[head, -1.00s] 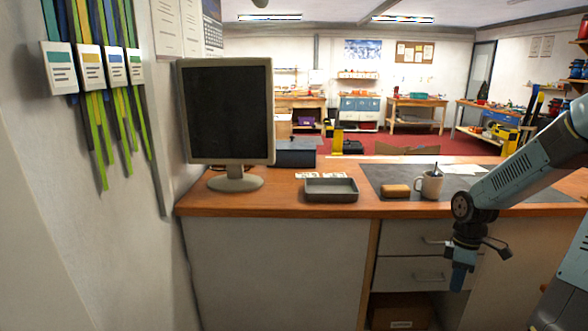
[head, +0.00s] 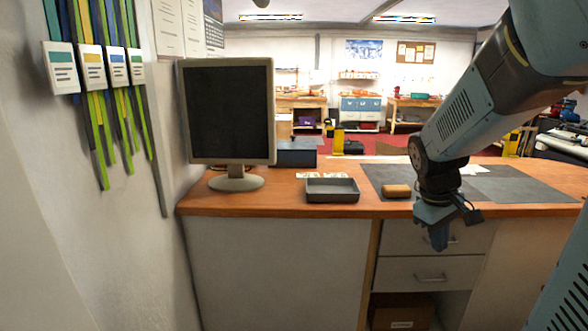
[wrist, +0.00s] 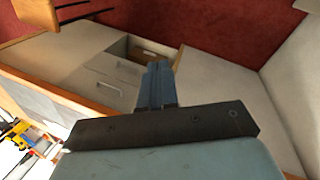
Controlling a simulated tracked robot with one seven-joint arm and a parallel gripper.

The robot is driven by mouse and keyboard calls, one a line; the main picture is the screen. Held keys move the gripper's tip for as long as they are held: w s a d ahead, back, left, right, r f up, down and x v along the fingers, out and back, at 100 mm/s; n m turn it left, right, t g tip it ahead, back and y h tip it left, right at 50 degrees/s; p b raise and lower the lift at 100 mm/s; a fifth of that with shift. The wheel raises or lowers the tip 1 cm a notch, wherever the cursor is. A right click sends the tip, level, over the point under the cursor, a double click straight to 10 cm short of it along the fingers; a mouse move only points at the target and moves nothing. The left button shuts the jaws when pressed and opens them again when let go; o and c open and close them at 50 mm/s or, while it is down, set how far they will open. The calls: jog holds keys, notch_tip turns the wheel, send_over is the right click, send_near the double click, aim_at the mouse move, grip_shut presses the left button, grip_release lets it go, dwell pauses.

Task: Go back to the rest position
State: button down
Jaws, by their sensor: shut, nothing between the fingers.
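My gripper (head: 438,240) hangs from my arm, pointing down in front of the bench's drawers, with its fingers together and nothing held. It shows in the wrist view too, as blue fingers (wrist: 158,85) pressed together, with the drawers beyond them. My arm comes in from the upper right in the head view. The bench (head: 290,207) has an orange wooden top. The mug seen earlier on the dark mat is hidden behind my arm.
On the bench top are a monitor (head: 228,110), a grey tray (head: 332,190), a tan block (head: 396,191) and a dark mat (head: 520,187). Drawers (head: 418,273) face my gripper. A wall with hanging coloured straps (head: 103,115) stands at the left.

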jog(key=s+a+r+m+t+y, duration=0.3)
jog(key=s+a+r+m+t, duration=0.1)
jog(key=s+a+r, duration=0.3)
jog(key=shift+s+r+m+t, duration=0.3)
jog(key=shift+s+r, duration=0.95)
jog(key=shift+s, duration=0.4)
